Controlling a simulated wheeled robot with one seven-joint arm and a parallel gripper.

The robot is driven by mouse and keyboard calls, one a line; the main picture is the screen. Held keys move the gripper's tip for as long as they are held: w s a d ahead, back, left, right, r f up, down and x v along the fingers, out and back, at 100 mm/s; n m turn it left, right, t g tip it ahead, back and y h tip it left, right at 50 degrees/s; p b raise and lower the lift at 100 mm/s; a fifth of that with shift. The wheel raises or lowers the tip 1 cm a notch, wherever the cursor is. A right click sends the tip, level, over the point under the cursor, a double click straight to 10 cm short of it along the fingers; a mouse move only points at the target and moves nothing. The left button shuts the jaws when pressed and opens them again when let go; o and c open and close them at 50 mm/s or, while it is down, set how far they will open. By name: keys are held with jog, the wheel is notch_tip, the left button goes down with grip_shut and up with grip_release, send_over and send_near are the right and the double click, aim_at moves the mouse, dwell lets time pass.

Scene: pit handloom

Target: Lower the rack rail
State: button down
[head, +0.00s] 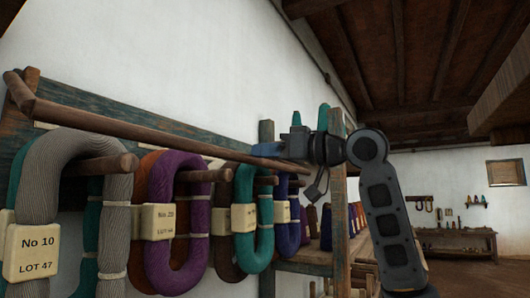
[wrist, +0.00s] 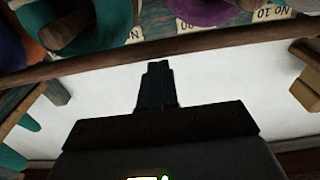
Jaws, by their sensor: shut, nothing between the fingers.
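The rack rail (head: 150,128) is a long brown wooden bar. It runs in front of the rack, above the peg ends and the hanging skeins, from a short wooden arm at the left to near my gripper at the right. My gripper (head: 262,150) is shut and empty by the rail's right part. In the wrist view the rail (wrist: 75,68) crosses the upper picture, and my shut fingertips (wrist: 157,66) point at its edge. I cannot tell whether they touch it.
Grey (head: 115,200), purple (head: 192,225), teal (head: 243,205) and blue skeins with label tags hang on wooden pegs (head: 204,176). A wooden shelf post (head: 267,210) stands at the right. A workbench (head: 455,240) is far back. The white wall is close behind the rack.

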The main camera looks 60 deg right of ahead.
aim_at(250, 163)
jog(key=f+b, duration=0.1)
jog(key=f+t+b, duration=0.1)
jog(key=b, duration=0.1)
jog(key=shift+w, duration=0.3)
jog(key=shift+w+f+t+b, duration=0.35)
jog(key=shift+f+t+b, duration=0.05)
jog(key=shift+f+b, duration=0.25)
jog(key=shift+r, duration=0.15)
